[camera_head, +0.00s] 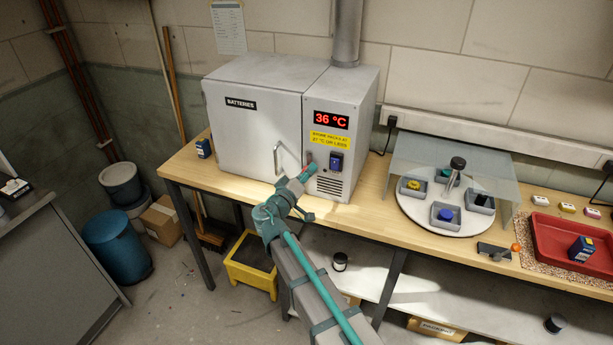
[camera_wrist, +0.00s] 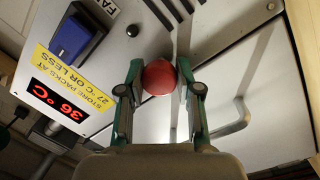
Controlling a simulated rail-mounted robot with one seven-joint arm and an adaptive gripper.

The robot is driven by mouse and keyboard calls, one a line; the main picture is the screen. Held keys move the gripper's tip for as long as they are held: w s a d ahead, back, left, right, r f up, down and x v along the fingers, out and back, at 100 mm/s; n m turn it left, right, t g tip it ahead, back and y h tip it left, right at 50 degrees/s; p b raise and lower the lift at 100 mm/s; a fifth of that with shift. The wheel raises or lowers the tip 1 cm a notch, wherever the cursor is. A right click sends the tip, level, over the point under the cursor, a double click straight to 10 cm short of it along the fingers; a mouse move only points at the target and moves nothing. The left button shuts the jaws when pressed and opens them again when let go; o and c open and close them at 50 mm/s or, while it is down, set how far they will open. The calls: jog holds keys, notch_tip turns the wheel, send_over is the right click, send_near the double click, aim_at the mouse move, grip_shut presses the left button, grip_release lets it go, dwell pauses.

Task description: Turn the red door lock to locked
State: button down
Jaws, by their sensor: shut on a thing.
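The red door lock is a round red knob on the front of the grey battery cabinet (camera_head: 255,115), right beside the door edge. In the wrist view the knob (camera_wrist: 159,78) sits between my two green fingers, which touch it on both sides. My gripper (camera_wrist: 158,84) is shut on it. In the head view my gripper (camera_head: 306,172) reaches the cabinet front right of the door handle (camera_head: 287,157), and mostly hides the lock. I cannot tell whether the lock stands at locked or unlocked. The door looks closed.
A blue rocker switch (camera_head: 336,162) sits right of my gripper, under a yellow label (camera_head: 329,139) and a red "36 °C" display (camera_head: 331,120). A clear shield (camera_head: 455,165) and round turntable (camera_head: 412,209) stand to the right, then a red tray (camera_head: 545,258).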

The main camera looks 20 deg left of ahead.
jog(key=n+b, duration=0.1)
jog(key=b, duration=0.1)
jog(key=n+b, duration=0.2)
jog(key=shift+f, duration=0.35)
jog(key=n+b, duration=0.3)
jog(key=n, duration=0.2)
jog(key=shift+r+t, duration=0.15)
jog(key=shift+t, duration=0.25)
jog(key=n+y+b, duration=0.1)
jog(key=n, duration=0.4)
jog(key=shift+r, duration=0.15)
jog(key=n+y, duration=0.1)
jog(key=n, duration=0.4)
jog(key=shift+t, duration=0.3)
jog(key=c, duration=0.8)
grip_release()
jog(key=shift+o, duration=0.2)
